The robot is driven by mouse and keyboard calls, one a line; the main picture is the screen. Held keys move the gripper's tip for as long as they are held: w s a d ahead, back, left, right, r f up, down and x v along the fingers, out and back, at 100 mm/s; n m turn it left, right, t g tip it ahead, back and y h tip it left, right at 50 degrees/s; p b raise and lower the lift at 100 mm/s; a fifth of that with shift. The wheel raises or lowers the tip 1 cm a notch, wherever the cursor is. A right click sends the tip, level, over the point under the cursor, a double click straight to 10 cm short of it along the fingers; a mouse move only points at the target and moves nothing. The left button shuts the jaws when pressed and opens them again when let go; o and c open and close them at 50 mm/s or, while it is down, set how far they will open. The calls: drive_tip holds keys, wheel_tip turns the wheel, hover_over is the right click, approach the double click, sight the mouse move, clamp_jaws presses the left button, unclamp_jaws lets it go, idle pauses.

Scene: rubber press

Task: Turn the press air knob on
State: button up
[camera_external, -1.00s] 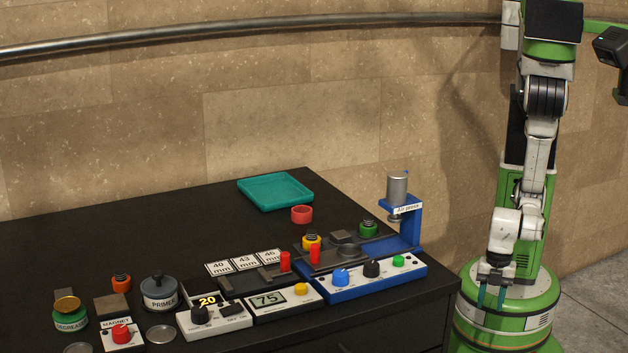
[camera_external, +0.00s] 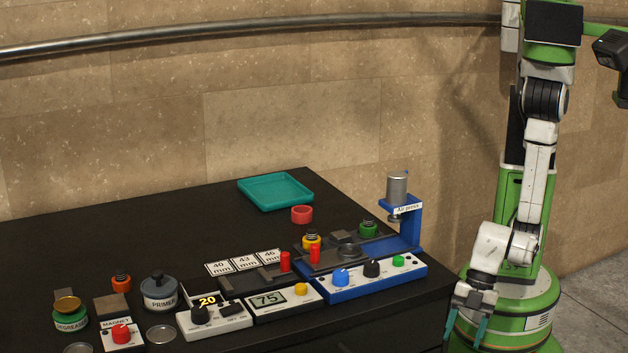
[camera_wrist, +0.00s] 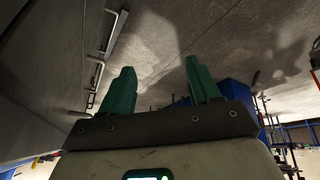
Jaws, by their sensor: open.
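The blue air press (camera_external: 413,222) stands at the right end of the black table. Its white front panel (camera_external: 325,292) carries a blue knob (camera_external: 341,278), a black knob (camera_external: 371,269) and a green button (camera_external: 398,261). I cannot read which knob is the air knob. My gripper (camera_external: 466,327) hangs low off the table's right edge, right of and below the panel, apart from it. Its green fingers are open and empty. In the wrist view my gripper (camera_wrist: 160,78) shows spread fingers with no knob in sight.
The black table (camera_external: 100,230) has a drawer front below its near edge. Left of the press stand a display box reading 75 (camera_external: 268,300), a controller reading 20 (camera_external: 225,320), a primer jar (camera_external: 160,292) and a magnet box (camera_external: 121,338). A teal tray (camera_external: 275,191) lies behind.

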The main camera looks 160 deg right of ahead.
drive_tip(key=w+d+r+h, duration=0.2)
drive_tip(key=w+d+r, duration=0.4)
drive_tip(key=d+r, duration=0.15)
drive_tip(key=m+g+p, duration=0.2)
drive_tip(key=m+p, duration=0.1)
drive_tip(key=m, duration=0.3)
approach(342, 272)
drive_tip(key=shift+y, duration=0.3)
drive_tip(key=x, duration=0.8)
drive_tip(key=shift+w+d+f, duration=0.1)
drive_tip(key=shift+d+f, duration=0.15)
drive_tip(key=shift+d, duration=0.1)
drive_tip(key=shift+p, duration=0.3)
drive_tip(key=c, duration=1)
